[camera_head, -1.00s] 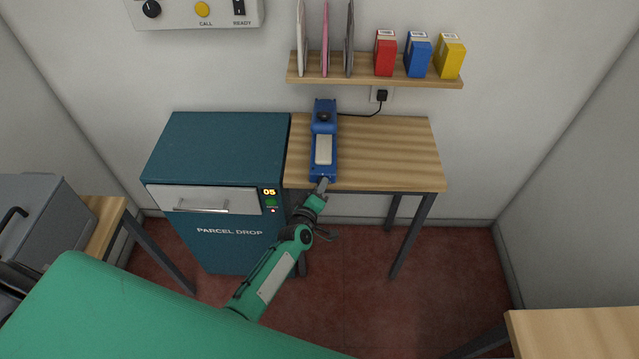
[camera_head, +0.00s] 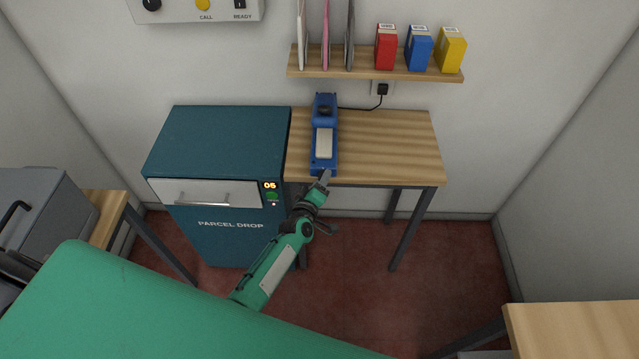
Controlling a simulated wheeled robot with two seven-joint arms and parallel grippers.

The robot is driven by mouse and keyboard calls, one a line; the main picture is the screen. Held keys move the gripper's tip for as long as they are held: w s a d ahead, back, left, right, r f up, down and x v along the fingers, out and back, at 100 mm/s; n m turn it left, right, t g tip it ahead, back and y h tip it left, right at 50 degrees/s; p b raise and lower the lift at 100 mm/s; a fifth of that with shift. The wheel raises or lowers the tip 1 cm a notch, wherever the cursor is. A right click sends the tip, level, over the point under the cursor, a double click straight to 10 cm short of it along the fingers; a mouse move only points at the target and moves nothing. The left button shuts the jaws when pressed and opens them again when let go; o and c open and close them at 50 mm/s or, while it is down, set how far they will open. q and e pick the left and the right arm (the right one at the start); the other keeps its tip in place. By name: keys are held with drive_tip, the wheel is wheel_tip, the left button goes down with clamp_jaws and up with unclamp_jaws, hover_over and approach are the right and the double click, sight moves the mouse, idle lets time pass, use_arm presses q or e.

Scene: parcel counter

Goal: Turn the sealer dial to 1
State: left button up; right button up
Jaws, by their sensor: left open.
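The blue sealer (camera_head: 324,128) lies on the wooden table (camera_head: 390,150) against the back wall, with a pale panel on its top and a dark knob-like part toward its back. I cannot read any dial marking on it. My left gripper (camera_head: 325,175) is at the front end of the sealer, at the table's front edge. It is open; its fingers are small and I cannot tell whether they touch the sealer. My right gripper is not in view.
A teal parcel drop cabinet (camera_head: 218,145) stands directly left of the table. A shelf (camera_head: 380,74) above holds envelopes and red, blue and yellow boxes. A black cord runs from the sealer to a wall socket (camera_head: 382,89). The table right of the sealer is clear.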

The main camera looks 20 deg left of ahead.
use_arm(q)
drive_tip(key=shift+s, duration=0.1)
drive_tip(key=s+r+b, duration=0.1)
drive_tip(key=s, duration=1.2)
drive_tip(key=shift+s+a+r+b, duration=0.15)
drive_tip(key=shift+s+r+b, duration=0.1)
drive_tip(key=shift+r+b, duration=0.15)
drive_tip(key=shift+f, duration=0.1)
